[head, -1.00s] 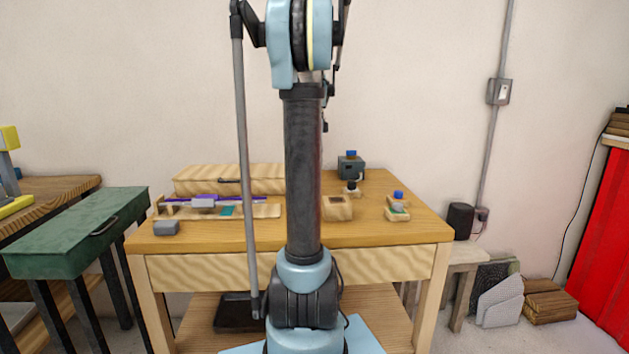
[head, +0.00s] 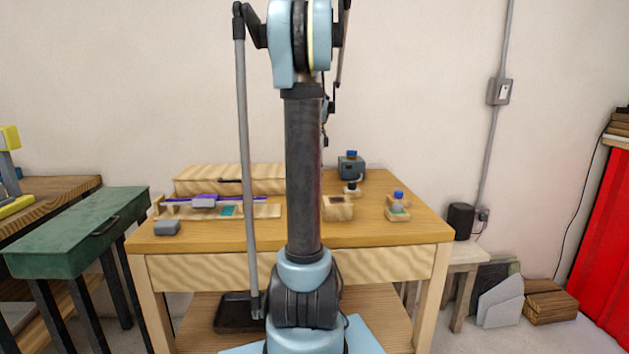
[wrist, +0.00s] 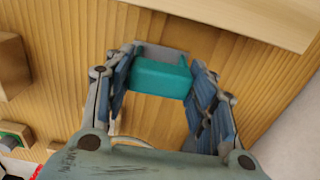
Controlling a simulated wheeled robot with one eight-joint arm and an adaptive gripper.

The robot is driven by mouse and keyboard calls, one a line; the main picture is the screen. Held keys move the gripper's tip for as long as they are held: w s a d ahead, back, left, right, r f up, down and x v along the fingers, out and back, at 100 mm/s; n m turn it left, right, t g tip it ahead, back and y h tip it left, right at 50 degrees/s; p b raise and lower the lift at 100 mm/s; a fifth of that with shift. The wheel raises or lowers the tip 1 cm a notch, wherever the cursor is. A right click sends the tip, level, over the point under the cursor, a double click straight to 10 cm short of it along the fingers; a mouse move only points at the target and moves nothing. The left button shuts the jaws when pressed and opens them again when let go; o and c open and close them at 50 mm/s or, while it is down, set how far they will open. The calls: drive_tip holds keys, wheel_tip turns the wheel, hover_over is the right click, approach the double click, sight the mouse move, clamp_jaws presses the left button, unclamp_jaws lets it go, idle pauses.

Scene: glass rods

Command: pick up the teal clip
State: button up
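The teal clip (wrist: 160,78) is a teal block in the wrist view, with a flat grey piece (wrist: 161,52) at its far edge. My gripper (wrist: 163,62) is open, with one finger on each side of the clip. A narrow gap shows at the left finger; the right finger is very close to the clip, and contact is unclear. In the head view my gripper is hidden behind my arm. A small teal patch (head: 228,211) shows on the wooden rack there; I cannot tell whether it is the same thing.
The wooden rack (head: 270,211) holds a purple rod. A long wooden box (head: 245,173) stands behind it. A wooden block (head: 338,208), a grey device (head: 351,168) and a grey block (head: 166,228) stand on the table (head: 390,238).

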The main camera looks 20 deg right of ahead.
drive_tip(key=shift+r, duration=0.1)
wheel_tip(320, 180, up, 10)
drive_tip(key=shift+f, duration=0.1)
idle(0.6)
idle(0.8)
